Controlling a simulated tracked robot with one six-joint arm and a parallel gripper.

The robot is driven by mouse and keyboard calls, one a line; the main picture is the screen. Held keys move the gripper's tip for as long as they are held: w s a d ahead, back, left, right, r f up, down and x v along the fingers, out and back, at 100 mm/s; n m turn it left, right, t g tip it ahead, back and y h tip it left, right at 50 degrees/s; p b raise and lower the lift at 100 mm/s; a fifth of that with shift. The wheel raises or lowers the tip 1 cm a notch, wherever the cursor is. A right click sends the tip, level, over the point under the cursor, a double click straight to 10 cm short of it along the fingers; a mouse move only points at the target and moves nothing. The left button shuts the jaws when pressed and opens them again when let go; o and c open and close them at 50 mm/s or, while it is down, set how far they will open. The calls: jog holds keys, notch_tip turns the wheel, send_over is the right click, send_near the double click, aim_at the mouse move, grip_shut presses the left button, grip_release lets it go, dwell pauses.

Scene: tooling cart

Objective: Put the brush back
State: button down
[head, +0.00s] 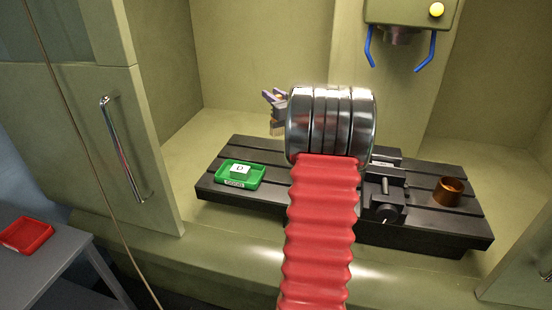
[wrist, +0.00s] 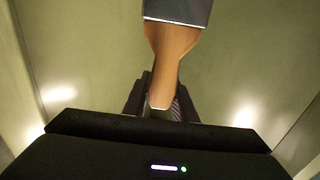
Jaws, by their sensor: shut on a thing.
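The brush (wrist: 175,45) has a brown wooden handle and a grey metal band, seen in the wrist view. My gripper (wrist: 162,103) is shut on its handle, and the metal band points away from the jaws. In the head view my gripper (head: 274,98) is raised above the slotted machine table, left of my wrist. A tan part of the brush (head: 277,128) hangs just below it there. My arm and wrist hide part of the brush and some of the table behind.
A green tray (head: 255,181) with a white block marked D (head: 241,169) sits at the table's left. A vise (head: 385,190) and copper cup (head: 449,191) stand right. A spindle with blue nozzles (head: 400,38) hangs above. A red tray (head: 25,234) lies on a grey surface at left.

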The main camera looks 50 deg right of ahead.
aim_at(277, 128)
jog(key=shift+f, duration=0.1)
notch_tip(277, 128, down, 6)
dwell(0.4)
jog(key=shift+f, duration=0.1)
jog(key=shift+f, duration=1.8)
jog(key=c, duration=1.5)
grip_release()
jog(key=shift+f, duration=0.1)
jog(key=shift+o, duration=0.2)
jog(key=v, duration=1.2)
